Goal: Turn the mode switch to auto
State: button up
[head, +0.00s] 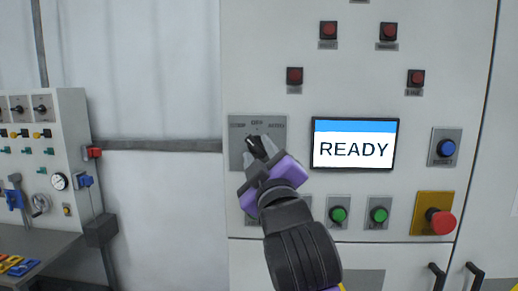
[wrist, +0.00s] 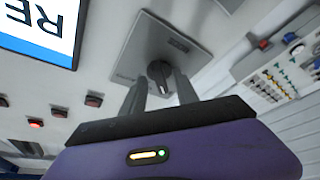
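The mode switch is a dark knob on a grey plate (head: 240,128) left of the screen. The plate has lettering along its top: "OFF" at the middle and what looks like "AUTO" at the right. My gripper (head: 260,148) covers the knob in the head view. In the wrist view, the round black knob (wrist: 160,73) sits on its plate (wrist: 183,41), just beyond and between the fingertips. My gripper (wrist: 158,84) looks open, its fingers apart on either side of the knob. I cannot tell whether they touch it, or which way it points.
The screen (head: 353,144) reads "READY". A blue button (head: 446,148), green buttons (head: 338,214) and a red mushroom button (head: 440,221) are on the same panel. Red lamps (head: 328,29) are above. A second console (head: 50,150) stands at the left.

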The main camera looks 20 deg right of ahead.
grip_shut()
